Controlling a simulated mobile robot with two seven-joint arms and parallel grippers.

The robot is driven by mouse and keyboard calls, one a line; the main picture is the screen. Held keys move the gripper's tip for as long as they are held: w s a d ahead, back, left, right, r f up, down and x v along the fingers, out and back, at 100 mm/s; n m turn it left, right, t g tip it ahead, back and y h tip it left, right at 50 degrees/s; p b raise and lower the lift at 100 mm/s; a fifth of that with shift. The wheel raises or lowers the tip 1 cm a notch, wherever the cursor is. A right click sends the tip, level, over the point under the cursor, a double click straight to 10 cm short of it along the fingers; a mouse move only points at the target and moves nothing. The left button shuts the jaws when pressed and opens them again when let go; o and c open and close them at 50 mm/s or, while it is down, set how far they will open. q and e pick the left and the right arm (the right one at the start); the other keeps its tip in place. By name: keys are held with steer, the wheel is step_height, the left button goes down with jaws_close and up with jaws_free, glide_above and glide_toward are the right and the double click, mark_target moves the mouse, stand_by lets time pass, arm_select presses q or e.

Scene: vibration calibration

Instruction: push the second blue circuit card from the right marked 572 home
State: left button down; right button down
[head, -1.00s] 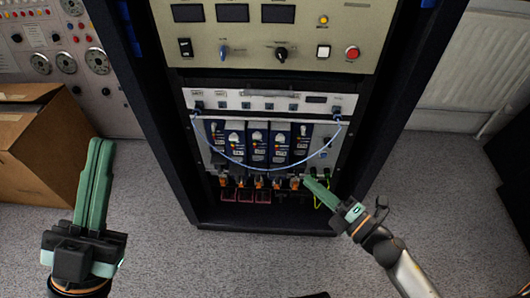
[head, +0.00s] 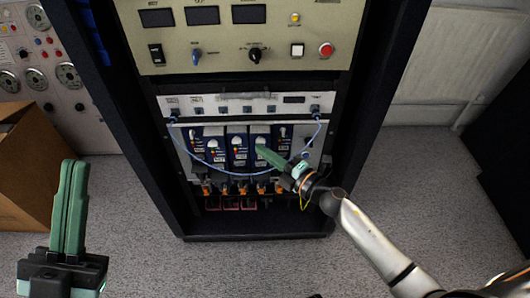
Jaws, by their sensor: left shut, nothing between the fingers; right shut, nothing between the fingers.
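A row of several blue circuit cards stands upright in the rack's card bay. The second blue card from the right (head: 260,136) is partly covered by my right gripper; its marking is too small to read, and how far it sticks out is unclear. My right gripper (head: 261,152) is shut and empty, reaching in from the right with its tip in front of this card's middle. I cannot tell whether it touches. The rightmost blue card (head: 281,134) is just to the right of the tip. My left gripper (head: 72,168) is shut and empty, far left of the rack.
A blue cable (head: 240,174) hangs in a loop across the card fronts, close to my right gripper. Orange-tipped parts (head: 242,187) line up below the cards. A panel with knobs (head: 250,50) is above. A cardboard box (head: 28,175) stands left.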

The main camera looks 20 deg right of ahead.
mark_target(265, 140)
steer(key=shift+w, duration=0.2)
arm_select(q)
steer(key=shift+d, duration=0.1)
arm_select(e)
steer(key=w, duration=0.2)
steer(key=w+d, duration=0.1)
steer(key=shift+w+d+b, duration=0.1)
steer(key=shift+w+b, duration=0.2)
steer(key=shift+w, duration=0.05)
arm_select(q)
steer(key=shift+s+f, duration=0.1)
steer(key=shift+f, duration=0.2)
arm_select(e)
steer(key=shift+w+d+r, duration=0.15)
